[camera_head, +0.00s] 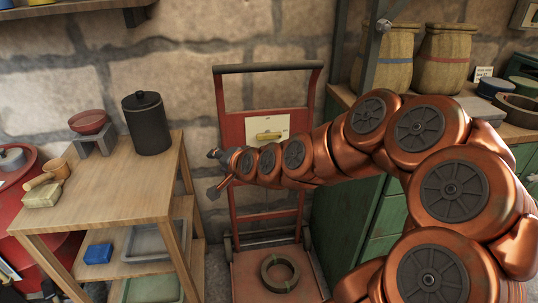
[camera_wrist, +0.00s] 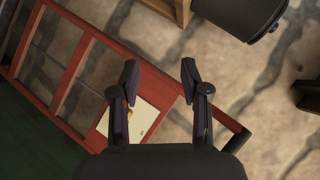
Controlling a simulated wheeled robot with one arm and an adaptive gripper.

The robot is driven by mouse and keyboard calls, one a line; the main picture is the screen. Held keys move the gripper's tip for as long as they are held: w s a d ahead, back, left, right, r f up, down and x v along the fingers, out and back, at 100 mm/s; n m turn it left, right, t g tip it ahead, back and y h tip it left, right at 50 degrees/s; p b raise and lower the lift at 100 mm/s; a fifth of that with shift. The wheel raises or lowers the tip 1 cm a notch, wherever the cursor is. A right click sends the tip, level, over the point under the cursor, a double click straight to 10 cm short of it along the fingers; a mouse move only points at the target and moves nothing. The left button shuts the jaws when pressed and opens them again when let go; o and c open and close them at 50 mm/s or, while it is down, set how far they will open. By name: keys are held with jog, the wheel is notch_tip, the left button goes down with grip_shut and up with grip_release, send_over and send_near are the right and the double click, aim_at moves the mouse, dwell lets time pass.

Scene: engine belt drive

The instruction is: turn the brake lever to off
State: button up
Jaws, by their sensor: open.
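The brake lever (camera_head: 269,136) is a brass-yellow handle on a pale plate (camera_head: 280,122), fixed to a red upright frame like a hand truck (camera_head: 232,130). In the head view the lever lies roughly level across the plate; the markings are too small to read. My gripper (camera_head: 217,169) is left of and lower than the plate, pointing left. In the wrist view my gripper (camera_wrist: 160,79) is open with nothing between its fingers. The plate (camera_wrist: 150,119) shows behind and between them, and the lever (camera_wrist: 131,113) is mostly hidden by the left finger.
A wooden table (camera_head: 100,192) stands left, with a black canister (camera_head: 147,123) and a red bowl (camera_head: 88,122) on a small stand. A green cabinet (camera_head: 345,205) is right, behind my arm. A ring-shaped coil (camera_head: 280,273) lies on the truck's base.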

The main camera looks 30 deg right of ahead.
jog(key=w+d+f+m+t+h+b, duration=0.35)
jog(key=d+m+b, duration=0.25)
jog(key=d, duration=0.5)
jog(key=m+h+b, duration=0.3)
jog(key=m+h, duration=0.2)
send_near(270, 137)
jog(key=x, duration=0.3)
jog(key=shift+t, duration=0.25)
jog(key=shift+f+x, duration=0.15)
jog(key=shift+x, duration=1.55)
jog(key=shift+f+x, duration=0.15)
jog(key=shift+x, duration=1.55)
jog(key=shift+w+d+r+b, duration=0.2)
jog(key=shift+w+b, duration=0.1)
jog(key=shift+w, duration=0.2)
jog(key=shift+f, duration=0.1)
jog(key=shift+c, duration=0.2)
grip_shut()
